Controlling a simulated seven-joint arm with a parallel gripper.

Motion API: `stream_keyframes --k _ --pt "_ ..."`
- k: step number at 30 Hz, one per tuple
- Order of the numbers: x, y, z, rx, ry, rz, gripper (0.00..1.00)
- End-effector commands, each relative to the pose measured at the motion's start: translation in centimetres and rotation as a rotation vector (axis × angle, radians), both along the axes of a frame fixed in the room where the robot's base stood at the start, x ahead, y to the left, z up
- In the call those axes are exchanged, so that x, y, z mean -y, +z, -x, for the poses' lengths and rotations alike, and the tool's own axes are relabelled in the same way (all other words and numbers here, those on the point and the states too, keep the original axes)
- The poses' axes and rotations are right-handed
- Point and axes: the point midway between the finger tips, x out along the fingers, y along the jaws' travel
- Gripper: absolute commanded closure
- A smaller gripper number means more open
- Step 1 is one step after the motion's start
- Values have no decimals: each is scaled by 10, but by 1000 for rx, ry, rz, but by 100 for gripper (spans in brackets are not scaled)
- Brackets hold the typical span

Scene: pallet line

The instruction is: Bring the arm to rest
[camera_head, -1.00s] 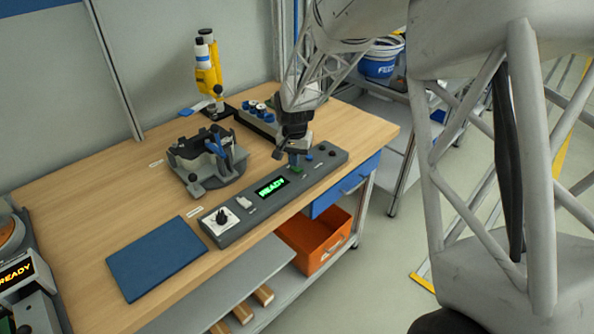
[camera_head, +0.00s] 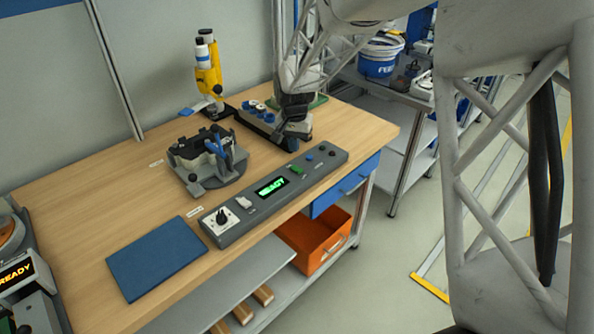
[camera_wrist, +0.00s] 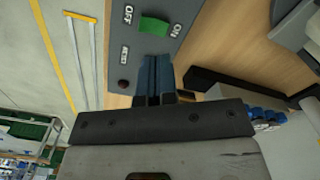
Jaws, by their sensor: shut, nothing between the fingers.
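My gripper (camera_head: 292,145) is above the back right part of the wooden workbench, behind the grey control panel (camera_head: 243,216). In the wrist view its blue fingertips (camera_wrist: 154,72) are together with nothing seen between them. The panel also shows in the wrist view (camera_wrist: 180,18), with a green rocker switch (camera_wrist: 154,26) marked OFF and ON. In the head view this green switch (camera_head: 298,170) is in front of my gripper, clear of it. The panel display reads READY in green.
A clamp fixture (camera_head: 212,165) stands mid-bench, with a yellow dispenser (camera_head: 207,75) behind it. A rack with blue-capped parts (camera_head: 258,120) is close left of my gripper. A blue mat (camera_head: 157,259) lies front left. An orange bin (camera_head: 318,245) sits below.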

Motion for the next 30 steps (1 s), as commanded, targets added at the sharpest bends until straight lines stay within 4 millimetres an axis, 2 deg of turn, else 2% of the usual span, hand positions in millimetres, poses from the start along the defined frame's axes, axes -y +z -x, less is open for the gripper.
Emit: stream_keyframes --k 22,26,30 --pt "2 8 2 2 1 0 100" --pt "9 18 10 10 6 -3 100" --pt "24 35 26 22 17 -4 100"
